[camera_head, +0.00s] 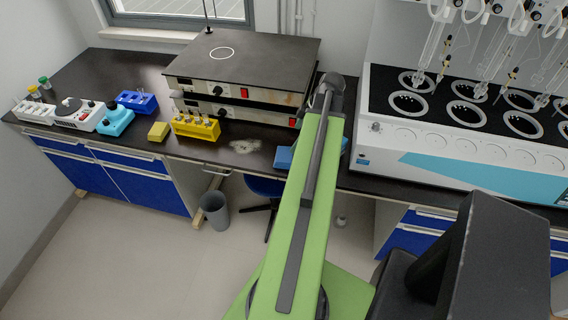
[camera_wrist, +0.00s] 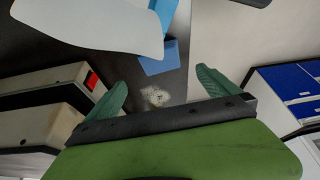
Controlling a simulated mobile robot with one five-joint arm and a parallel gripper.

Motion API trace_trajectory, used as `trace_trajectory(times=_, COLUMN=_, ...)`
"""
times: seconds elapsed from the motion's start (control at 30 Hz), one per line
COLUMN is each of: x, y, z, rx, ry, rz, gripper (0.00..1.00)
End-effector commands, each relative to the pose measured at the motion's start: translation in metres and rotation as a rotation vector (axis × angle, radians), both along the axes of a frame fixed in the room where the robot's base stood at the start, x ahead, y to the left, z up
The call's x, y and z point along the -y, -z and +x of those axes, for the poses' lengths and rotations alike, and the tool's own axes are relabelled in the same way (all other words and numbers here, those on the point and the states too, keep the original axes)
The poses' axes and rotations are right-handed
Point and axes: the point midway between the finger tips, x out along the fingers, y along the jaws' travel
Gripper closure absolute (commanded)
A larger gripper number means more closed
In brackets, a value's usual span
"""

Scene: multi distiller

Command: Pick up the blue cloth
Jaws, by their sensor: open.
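The blue cloth (camera_head: 283,158) lies flat at the front edge of the dark bench in the head view. My green arm crosses in front of it and hides part of it; a bit of blue also shows right of the arm. In the wrist view the cloth (camera_wrist: 157,60) is a blue patch on the dark bench top, beyond the fingertips. My gripper (camera_wrist: 161,80) has its two green fingers spread wide, with nothing between them. The cloth appears apart from the fingers. In the head view my gripper is hidden behind the arm.
A pale crumpled patch (camera_head: 245,146) lies left of the cloth. Stacked hot plates (camera_head: 243,65) stand behind it, and a yellow rack (camera_head: 195,127) and yellow block (camera_head: 158,131) stand left. The white distiller (camera_head: 435,155) stands right. A grey bin (camera_head: 216,211) is on the floor.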

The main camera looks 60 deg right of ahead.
Motion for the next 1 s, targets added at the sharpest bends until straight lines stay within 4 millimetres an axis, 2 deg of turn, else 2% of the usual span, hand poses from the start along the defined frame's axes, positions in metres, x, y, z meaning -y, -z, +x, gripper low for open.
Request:
trace_trajectory(times=0.03, x=-0.002, y=0.022, z=0.004, rx=0.0, ry=-0.001, rz=0.0, gripper=0.0)
trace_trajectory(times=0.23, x=-0.008, y=0.06, z=0.019, rx=0.0, ry=0.0, rz=0.001, gripper=0.0)
trace_trajectory(times=0.53, x=-0.01, y=0.067, z=0.025, rx=0.0, ry=0.001, rz=0.0, gripper=0.0)
trace_trajectory(times=0.83, x=-0.016, y=0.112, z=0.04, rx=0.0, ry=0.001, rz=0.0, gripper=0.0)
trace_trajectory(times=1.0, x=-0.016, y=0.11, z=0.042, rx=0.0, ry=0.002, rz=0.001, gripper=0.0)
